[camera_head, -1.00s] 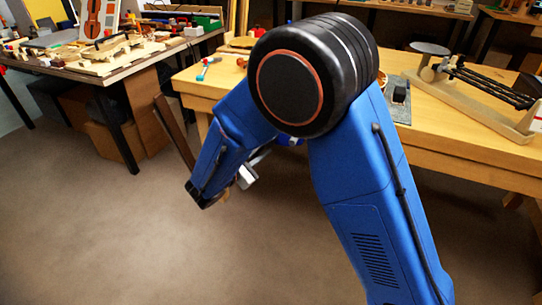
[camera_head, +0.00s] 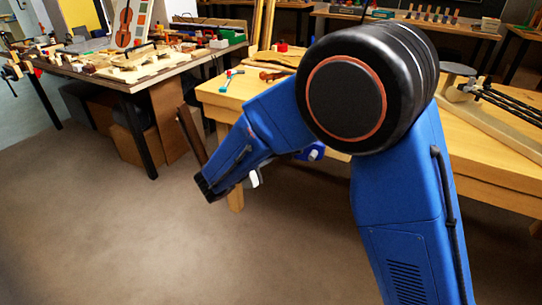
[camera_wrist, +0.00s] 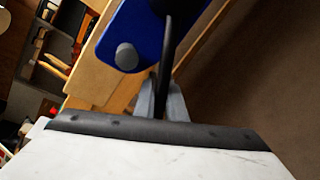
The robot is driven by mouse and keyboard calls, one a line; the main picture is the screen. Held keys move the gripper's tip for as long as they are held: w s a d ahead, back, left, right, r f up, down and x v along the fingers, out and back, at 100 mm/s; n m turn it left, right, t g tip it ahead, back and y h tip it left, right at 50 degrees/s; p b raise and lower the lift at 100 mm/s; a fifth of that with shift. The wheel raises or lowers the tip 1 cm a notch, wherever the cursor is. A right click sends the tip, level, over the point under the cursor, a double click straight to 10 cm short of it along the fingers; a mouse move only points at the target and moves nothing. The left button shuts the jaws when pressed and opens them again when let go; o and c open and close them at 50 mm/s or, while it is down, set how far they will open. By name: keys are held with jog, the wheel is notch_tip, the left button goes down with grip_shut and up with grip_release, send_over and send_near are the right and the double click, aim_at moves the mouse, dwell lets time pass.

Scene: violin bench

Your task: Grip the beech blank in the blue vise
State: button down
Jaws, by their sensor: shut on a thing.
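The blue vise (camera_wrist: 135,30) fills the top middle of the wrist view, with a round grey screw end (camera_wrist: 126,56) on its face. In the head view a small part of the vise (camera_head: 313,152) shows at the bench edge, beneath my arm. A dark handle bar (camera_wrist: 168,50) crosses in front of the vise. My gripper (camera_wrist: 162,100) has its two grey fingers shut on the lower part of this bar. In the head view my gripper (camera_head: 254,178) is partly hidden by my wrist. I cannot make out the beech blank in either view.
The wooden bench (camera_head: 225,94) runs behind my arm, with a turquoise-handled tool (camera_head: 229,79) near its left end. A second table (camera_head: 90,72) with a violin (camera_head: 124,27) and many small parts stands at the left. The floor (camera_head: 130,235) in front is open.

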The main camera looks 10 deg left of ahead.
jog(key=shift+s, duration=0.1)
jog(key=c, duration=1.8)
grip_release()
jog(key=shift+a, duration=0.1)
jog(key=shift+s, duration=0.1)
jog(key=v, duration=1.7)
jog(key=shift+s, duration=0.15)
